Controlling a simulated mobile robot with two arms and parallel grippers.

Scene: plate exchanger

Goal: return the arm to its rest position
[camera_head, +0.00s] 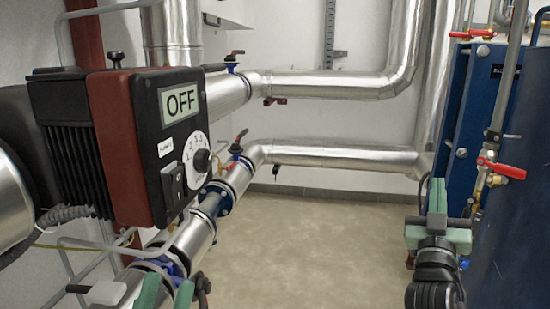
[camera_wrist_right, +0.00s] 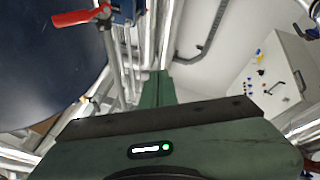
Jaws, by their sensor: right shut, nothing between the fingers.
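My right gripper (camera_head: 437,192) stands at the lower right of the head view with its green fingers pointing up. It is beside the dark blue tank and below the red-handled valve. In the right wrist view its green fingers (camera_wrist_right: 157,88) are shut together with nothing between them. My left gripper (camera_head: 166,291) shows only in part at the bottom edge of the head view. Its two green fingertips are apart, with no object seen between them. The rest of the left arm is out of view.
A pump unit (camera_head: 122,150) reading OFF fills the left. Silver pipes (camera_head: 330,85) with red-handled valves run along the wall. A blue plate exchanger (camera_head: 464,130) and a dark blue tank (camera_head: 515,220) stand at right. The floor (camera_head: 305,250) between is clear. A grey-white cabinet (camera_wrist_right: 275,80) shows in the wrist view.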

